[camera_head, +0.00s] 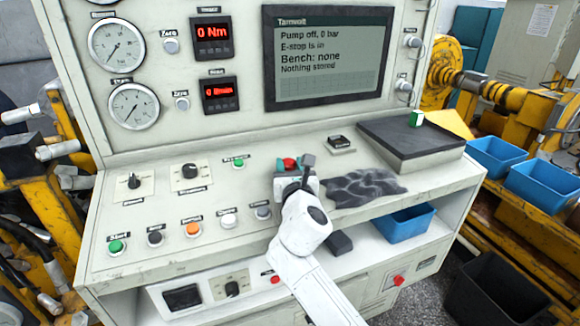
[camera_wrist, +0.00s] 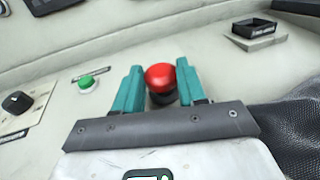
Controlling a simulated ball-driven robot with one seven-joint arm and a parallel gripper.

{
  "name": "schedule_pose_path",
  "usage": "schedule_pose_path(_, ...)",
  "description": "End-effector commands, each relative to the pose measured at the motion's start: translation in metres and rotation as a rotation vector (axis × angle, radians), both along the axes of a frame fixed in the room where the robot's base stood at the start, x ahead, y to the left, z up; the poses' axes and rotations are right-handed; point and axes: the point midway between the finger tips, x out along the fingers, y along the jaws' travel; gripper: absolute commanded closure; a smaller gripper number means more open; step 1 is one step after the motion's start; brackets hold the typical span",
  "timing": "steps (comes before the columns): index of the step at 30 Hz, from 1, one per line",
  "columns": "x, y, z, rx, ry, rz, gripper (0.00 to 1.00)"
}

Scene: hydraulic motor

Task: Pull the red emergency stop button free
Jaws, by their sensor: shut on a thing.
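The red emergency stop button (camera_wrist: 160,77) has a round red cap on a dark collar and sits on the sloping console panel. In the head view the red button (camera_head: 290,163) shows just beyond my gripper (camera_head: 295,170). In the wrist view my gripper (camera_wrist: 160,90) has its two teal fingers on either side of the red cap, shut on it. The screen (camera_head: 328,55) reads "Pump off, 0 bar", "E-stop is in", "Bench: none", "Nothing stored".
A green button (camera_head: 239,163) and two knobs lie to the left. A crumpled dark cloth (camera_head: 362,188) lies right of my gripper. A small black tray (camera_head: 339,143) and a dark raised block (camera_head: 412,145) are farther right. Blue bins (camera_head: 495,157) stand beyond the console.

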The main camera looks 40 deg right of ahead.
Motion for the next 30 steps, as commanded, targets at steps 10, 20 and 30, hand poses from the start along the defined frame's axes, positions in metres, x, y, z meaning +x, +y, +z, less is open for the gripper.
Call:
schedule_pose_path(10,-0.002,0.001,0.015,-0.002,-0.002,0.001,1.0)
schedule_pose_path(20,-0.002,0.001,0.016,-0.004,-0.006,0.001,0.51)
schedule_pose_path(30,-0.002,0.001,0.013,-0.001,-0.002,0.0,0.33)
